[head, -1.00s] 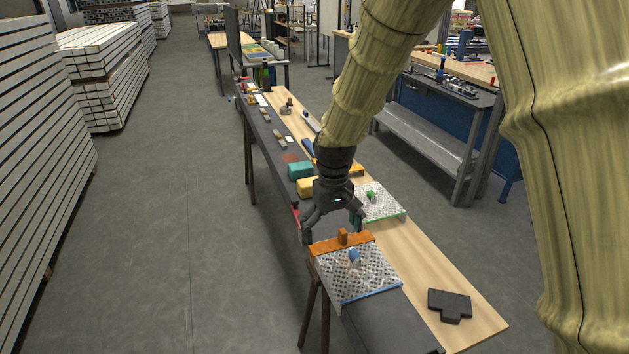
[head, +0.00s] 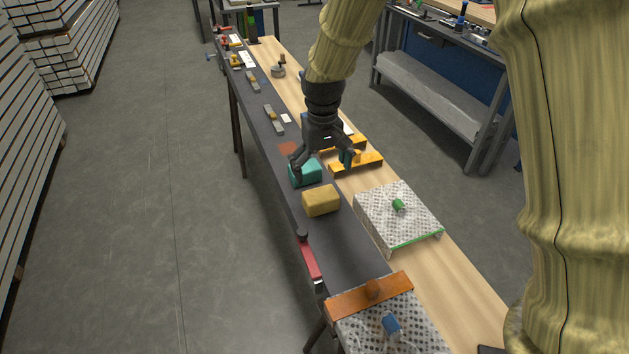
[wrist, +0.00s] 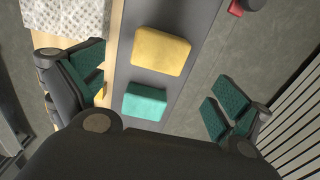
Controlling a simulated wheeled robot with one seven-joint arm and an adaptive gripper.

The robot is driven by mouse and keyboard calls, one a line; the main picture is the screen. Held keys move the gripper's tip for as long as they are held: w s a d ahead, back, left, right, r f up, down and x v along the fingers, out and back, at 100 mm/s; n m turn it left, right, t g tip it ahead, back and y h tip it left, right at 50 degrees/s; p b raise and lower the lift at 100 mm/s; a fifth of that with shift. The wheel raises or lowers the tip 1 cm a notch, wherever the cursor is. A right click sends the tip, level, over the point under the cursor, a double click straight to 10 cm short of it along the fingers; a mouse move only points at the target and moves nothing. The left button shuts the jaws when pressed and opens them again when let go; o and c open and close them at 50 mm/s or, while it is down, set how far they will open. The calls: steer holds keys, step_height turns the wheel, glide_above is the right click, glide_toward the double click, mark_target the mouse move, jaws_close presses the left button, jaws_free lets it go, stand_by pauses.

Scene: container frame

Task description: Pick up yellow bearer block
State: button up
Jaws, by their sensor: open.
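The yellow bearer block (head: 321,200) is a rounded block lying on the dark grey strip of the long bench. In the wrist view the yellow block (wrist: 160,51) shows whole, ahead of and between the open fingers. A teal block (head: 305,172) lies just beyond it, apart from it by a narrow gap; in the wrist view the teal block (wrist: 144,101) is nearer my palm. My gripper (head: 322,163) is open and empty, above the teal block. The wrist view shows my gripper (wrist: 156,88) with its fingers wide apart. Its exact height is hard to tell.
Orange-yellow pieces (head: 356,164) lie to the right of my gripper. A perforated plate with a green knob (head: 418,216) and another with an orange bar (head: 368,296) are nearer me. A red clamp (head: 309,260) sits at the bench's left edge.

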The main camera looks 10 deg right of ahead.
mark_target(321, 194)
steer(key=shift+w+f, duration=0.1)
steer(key=shift+w, duration=0.15)
step_height(321, 194, down, 5)
steer(key=shift+r+p, duration=0.1)
steer(key=shift+p, duration=0.5)
steer(key=shift+s, duration=0.25)
steer(key=shift+f, duration=0.35)
steer(key=shift+f+p, duration=1.05)
steer(key=shift+f, duration=1.35)
steer(key=c, duration=0.8)
